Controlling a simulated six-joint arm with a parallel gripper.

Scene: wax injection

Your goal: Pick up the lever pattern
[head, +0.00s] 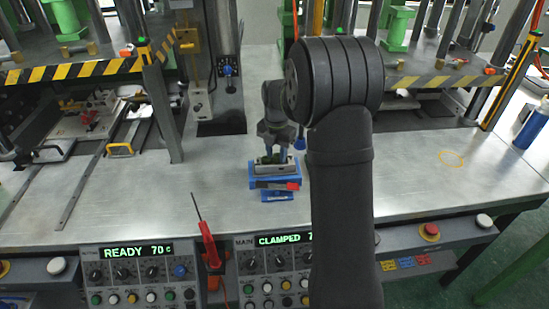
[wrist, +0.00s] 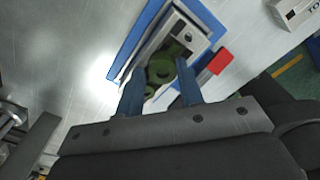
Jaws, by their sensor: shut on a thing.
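The lever pattern is a green wax piece (wrist: 164,68) with a round end, seen in the wrist view between my fingers. In the head view only a small green patch of it (head: 273,158) shows. It sits at the opened metal mould (wrist: 183,27), which stands on a blue base (head: 275,182) with a red block (head: 293,186) at its right side. My gripper (wrist: 162,84) points down at the mould, its two blue fingers shut on the green pattern. Whether the pattern is clear of the mould cavity cannot be told. My dark arm hides the area to the right.
Bare metal bench (head: 140,215) lies left of the mould. A red-handled tool (head: 208,245) stands at the control panel. Presses with striped guards (head: 85,70) stand behind. A blue bottle (head: 531,125) is at the far right.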

